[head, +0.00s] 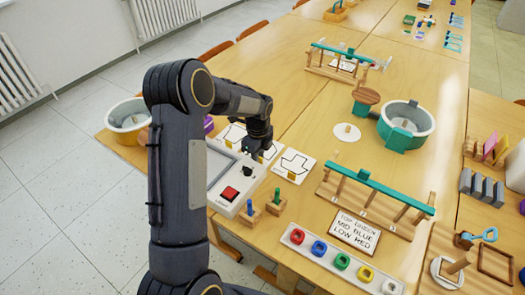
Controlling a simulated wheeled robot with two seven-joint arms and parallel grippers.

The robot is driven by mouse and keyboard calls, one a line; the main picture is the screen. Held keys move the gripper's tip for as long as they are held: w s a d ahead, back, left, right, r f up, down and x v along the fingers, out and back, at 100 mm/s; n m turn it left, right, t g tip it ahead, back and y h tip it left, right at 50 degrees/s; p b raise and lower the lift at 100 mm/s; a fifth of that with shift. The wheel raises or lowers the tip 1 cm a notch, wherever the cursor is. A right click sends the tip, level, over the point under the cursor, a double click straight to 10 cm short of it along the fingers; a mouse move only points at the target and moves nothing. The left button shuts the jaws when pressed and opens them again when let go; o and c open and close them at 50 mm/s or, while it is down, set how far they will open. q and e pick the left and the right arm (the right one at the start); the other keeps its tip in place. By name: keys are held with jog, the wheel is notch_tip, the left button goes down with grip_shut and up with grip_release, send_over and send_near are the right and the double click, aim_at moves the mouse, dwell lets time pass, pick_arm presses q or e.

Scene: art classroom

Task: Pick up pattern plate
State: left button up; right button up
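Two white plates with black outline shapes lie on the wooden table. One pattern plate (296,166) shows whole, just right of my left gripper (264,155). The other pattern plate (233,133) is partly hidden behind my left arm and wrist. My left gripper points down, close above the table between the two plates. Its fingers are small and dark, and I cannot tell whether they touch a plate or hold anything. My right gripper is not in view.
A white box with a red button (229,193) sits beside my arm. Wooden blocks with pegs (275,203), a teal-topped rack (372,190), a sign card (355,232) and a tray of coloured rings (340,260) stand nearer. A teal-and-white bowl (406,122) is to the right.

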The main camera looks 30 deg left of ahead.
pick_arm(q)
jog(key=shift+f, duration=0.1)
jog(key=shift+c, duration=0.2)
grip_shut()
jog(key=shift+r, duration=0.55)
notch_tip(320, 180, up, 2)
jog(key=shift+r, duration=0.2)
jog(key=s+r, duration=0.3)
jog(key=r, duration=0.1)
jog(key=s+r, duration=0.2)
jog(key=shift+s+d+r+b, duration=0.1)
jog(key=shift+s+d+b, duration=0.25)
jog(key=shift+d+b, duration=0.05)
jog(key=s+d+r, duration=0.1)
jog(key=s+r, duration=0.2)
jog(key=s, duration=0.5)
jog(key=shift+r, duration=0.2)
